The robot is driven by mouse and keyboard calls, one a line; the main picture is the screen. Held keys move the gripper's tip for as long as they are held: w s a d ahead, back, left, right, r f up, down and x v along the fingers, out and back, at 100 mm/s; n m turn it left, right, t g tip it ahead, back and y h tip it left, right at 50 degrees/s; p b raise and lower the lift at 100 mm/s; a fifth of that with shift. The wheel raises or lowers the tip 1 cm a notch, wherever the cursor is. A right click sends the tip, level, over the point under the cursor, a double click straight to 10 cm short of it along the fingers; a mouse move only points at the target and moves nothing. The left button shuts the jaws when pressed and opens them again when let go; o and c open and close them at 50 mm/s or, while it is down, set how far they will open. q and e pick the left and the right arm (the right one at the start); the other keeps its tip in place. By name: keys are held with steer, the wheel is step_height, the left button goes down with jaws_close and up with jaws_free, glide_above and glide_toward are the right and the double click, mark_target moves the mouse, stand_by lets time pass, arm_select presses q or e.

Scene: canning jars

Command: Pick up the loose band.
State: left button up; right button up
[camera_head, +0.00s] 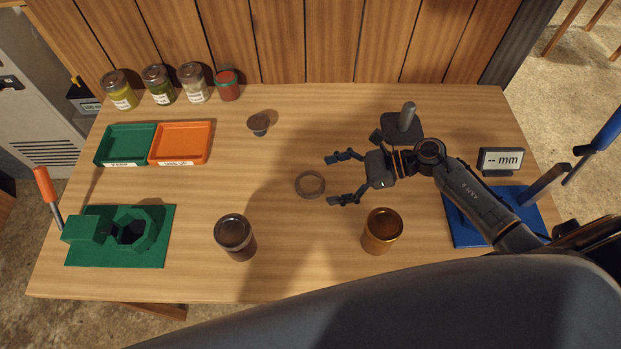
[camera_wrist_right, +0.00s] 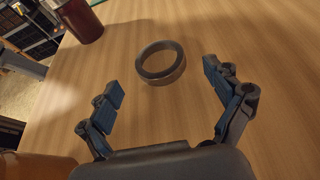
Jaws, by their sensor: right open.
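The loose band (camera_head: 299,190) is a thin brownish metal ring lying flat on the bare wooden table near the middle. In the right wrist view the band (camera_wrist_right: 143,67) lies ahead of the fingertips, between their lines and apart from both. My right gripper (camera_head: 336,178) is open and empty, just right of the band in the head view, its fingers pointing left toward it. The right wrist view shows its two spread blue-padded fingers (camera_wrist_right: 160,86). My left gripper is not in view.
A dark lidded jar (camera_head: 235,245) stands front left of the band, an amber jar (camera_head: 381,238) front right. A small cup-like object (camera_head: 258,127) and a grey-based post (camera_head: 402,127) stand behind. Green (camera_head: 98,144) and orange (camera_head: 153,159) trays are at left.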

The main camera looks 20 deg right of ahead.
mark_target(305, 195)
steer(key=shift+x, duration=1.35)
steer(key=c, duration=0.8)
steer(key=shift+d+r, duration=0.1)
steer(key=shift+r, duration=0.05)
steer(key=shift+c, duration=0.3)
